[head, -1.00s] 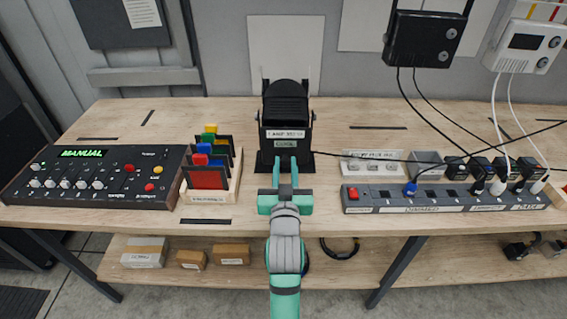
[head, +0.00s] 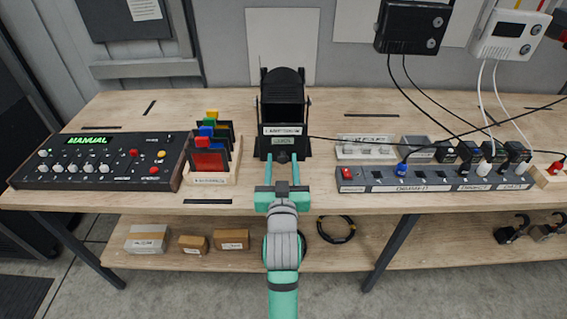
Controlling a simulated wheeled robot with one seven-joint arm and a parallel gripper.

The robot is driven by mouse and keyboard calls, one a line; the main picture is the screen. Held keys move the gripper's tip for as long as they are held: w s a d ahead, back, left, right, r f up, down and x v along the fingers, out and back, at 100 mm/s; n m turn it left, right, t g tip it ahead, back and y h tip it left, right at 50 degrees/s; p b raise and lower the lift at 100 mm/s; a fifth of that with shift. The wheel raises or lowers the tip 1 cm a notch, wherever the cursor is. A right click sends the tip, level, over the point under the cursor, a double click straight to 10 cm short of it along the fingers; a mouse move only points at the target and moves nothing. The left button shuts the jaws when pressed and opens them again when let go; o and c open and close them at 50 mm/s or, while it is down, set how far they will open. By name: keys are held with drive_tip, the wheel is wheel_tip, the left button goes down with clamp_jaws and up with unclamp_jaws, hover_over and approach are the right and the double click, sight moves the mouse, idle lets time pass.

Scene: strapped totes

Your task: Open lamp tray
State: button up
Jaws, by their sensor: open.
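A black lamp housing (head: 284,92) stands upright at the back middle of the bench. Its front carries a white label and a green label (head: 283,140). A small dark knob or latch (head: 284,157) shows low on its front, where I take the lamp tray to be; the tray's outline is hard to make out. My gripper (head: 283,162) points at the housing's lower front. Its two teal fingers are apart, one on each side of the small dark part. I cannot tell whether they touch it. Nothing is held.
A black control console (head: 95,163) and a wooden rack of coloured filter frames (head: 213,150) stand to the left. A power strip (head: 430,179) with plugs and a tray of small parts (head: 365,148) lie to the right. A thin black cable runs right from the housing.

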drive_tip(key=shift+s+d, duration=0.1)
drive_tip(key=shift+s, duration=0.35)
drive_tip(key=s, duration=1)
drive_tip(key=shift+a, duration=0.2)
drive_tip(key=s+f+g, duration=0.2)
drive_tip(key=s+f, duration=1.7)
drive_tip(key=s, duration=0.5)
drive_tip(key=s+f, duration=0.1)
drive_tip(key=s, duration=1)
drive_tip(key=shift+d+f+g, duration=0.15)
drive_tip(key=shift+d+g, duration=0.05)
drive_tip(key=shift+g, duration=0.1)
